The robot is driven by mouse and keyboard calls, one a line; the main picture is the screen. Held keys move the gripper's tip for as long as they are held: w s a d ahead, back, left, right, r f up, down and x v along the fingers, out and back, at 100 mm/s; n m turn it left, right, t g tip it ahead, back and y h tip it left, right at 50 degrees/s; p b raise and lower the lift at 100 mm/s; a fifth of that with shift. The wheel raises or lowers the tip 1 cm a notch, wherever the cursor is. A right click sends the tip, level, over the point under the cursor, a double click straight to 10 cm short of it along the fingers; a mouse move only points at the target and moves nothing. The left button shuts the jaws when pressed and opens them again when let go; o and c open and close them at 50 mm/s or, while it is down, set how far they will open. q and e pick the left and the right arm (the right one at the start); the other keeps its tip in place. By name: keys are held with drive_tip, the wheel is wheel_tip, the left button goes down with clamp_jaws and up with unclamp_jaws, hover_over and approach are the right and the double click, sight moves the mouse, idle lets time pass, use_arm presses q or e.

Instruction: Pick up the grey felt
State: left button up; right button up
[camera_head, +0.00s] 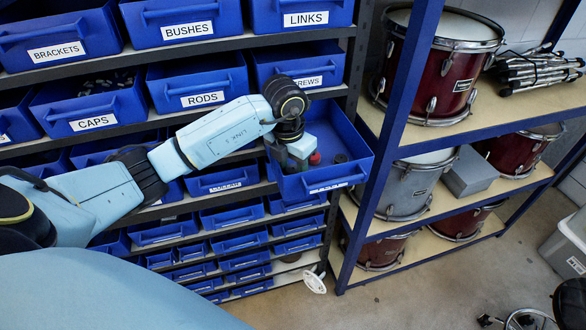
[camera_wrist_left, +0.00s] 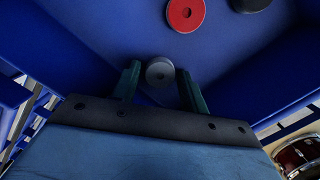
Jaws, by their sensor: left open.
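The grey felt (camera_wrist_left: 160,72) is a small round disc with a centre hole. In the left wrist view it lies between the two dark green fingers of my left gripper (camera_wrist_left: 160,85), with gaps to both sides. My left gripper (camera_head: 298,163) is open and reaches down into a pulled-out blue bin (camera_head: 352,138) in the head view, where I cannot make out the grey felt. A red felt (camera_wrist_left: 185,14) and a black felt (camera_wrist_left: 250,4) lie farther along the bin floor. The right gripper is not in view.
The bin's walls stand close around the gripper. Labelled blue bins, such as RODS (camera_head: 203,98), fill the rack behind. A blue shelf post (camera_head: 402,100) rises just right of the bin, with drums (camera_head: 440,65) beyond. Open floor (camera_head: 440,275) lies at lower right.

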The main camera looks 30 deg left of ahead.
use_arm(q)
drive_tip(key=c, duration=0.7)
drive_tip(key=shift+c, duration=0.2)
